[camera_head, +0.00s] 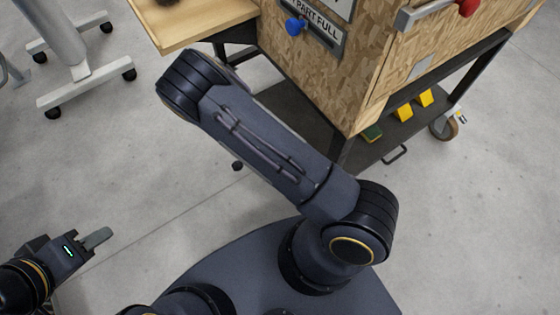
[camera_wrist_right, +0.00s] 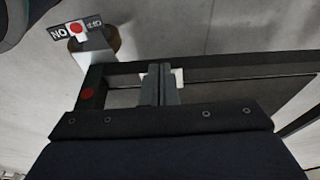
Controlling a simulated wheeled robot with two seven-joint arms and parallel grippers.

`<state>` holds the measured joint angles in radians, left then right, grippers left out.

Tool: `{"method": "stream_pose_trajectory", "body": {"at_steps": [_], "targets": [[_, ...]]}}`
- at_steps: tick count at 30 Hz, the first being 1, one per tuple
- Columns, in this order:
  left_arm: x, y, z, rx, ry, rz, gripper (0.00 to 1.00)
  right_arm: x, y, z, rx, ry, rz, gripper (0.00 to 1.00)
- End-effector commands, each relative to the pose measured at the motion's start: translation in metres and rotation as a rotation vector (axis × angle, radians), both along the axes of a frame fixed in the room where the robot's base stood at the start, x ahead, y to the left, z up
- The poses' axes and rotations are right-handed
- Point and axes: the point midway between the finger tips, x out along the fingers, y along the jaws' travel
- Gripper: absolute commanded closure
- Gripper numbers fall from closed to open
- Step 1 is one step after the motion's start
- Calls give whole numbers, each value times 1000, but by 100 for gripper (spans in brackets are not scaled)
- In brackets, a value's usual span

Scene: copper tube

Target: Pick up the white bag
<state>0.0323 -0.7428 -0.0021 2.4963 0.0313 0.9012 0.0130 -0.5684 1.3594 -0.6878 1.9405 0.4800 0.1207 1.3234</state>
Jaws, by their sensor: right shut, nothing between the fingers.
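No white bag shows in either view. My left gripper (camera_head: 98,238) is at the lower left of the head view, over bare floor. Its fingers point to the right, and from this side I cannot tell whether they are apart. My right gripper (camera_wrist_right: 160,84) shows in the right wrist view. Its two fingers are together with nothing between them. A dark cart frame and floor lie beyond its fingers. The right gripper is not visible in the head view.
A chipboard box (camera_head: 330,75) stands on a dark wheeled cart (camera_head: 290,110). Yellow blocks (camera_head: 403,112) lie on its lower shelf. A wooden tabletop (camera_head: 195,22) is at top left, near a white wheeled stand (camera_head: 80,75). A small sign (camera_wrist_right: 76,28) shows in the wrist view.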

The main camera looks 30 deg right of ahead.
Motion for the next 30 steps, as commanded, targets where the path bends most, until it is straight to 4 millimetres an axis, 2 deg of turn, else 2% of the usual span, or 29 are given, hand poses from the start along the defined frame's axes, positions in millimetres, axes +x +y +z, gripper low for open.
{"method": "stream_pose_trajectory", "body": {"at_steps": [1, 12, 16, 21, 30], "targets": [[0, 0, -7, 0, 0, 0, 64, -1, -3, -12, 0, 4, -1, 100], [0, 0, -37, 0, 0, 0, 64, 1, -25, -88, 1, 7, 4, 100], [0, 0, -40, 0, 0, 0, 64, 4, -45, -85, 2, 2, -2, 100], [0, 0, -43, 0, 0, 0, 64, 5, -60, -84, 2, 4, 4, 100], [0, 0, -43, 0, 0, 0, 64, 5, -64, -83, 1, 5, 6, 100]]}}
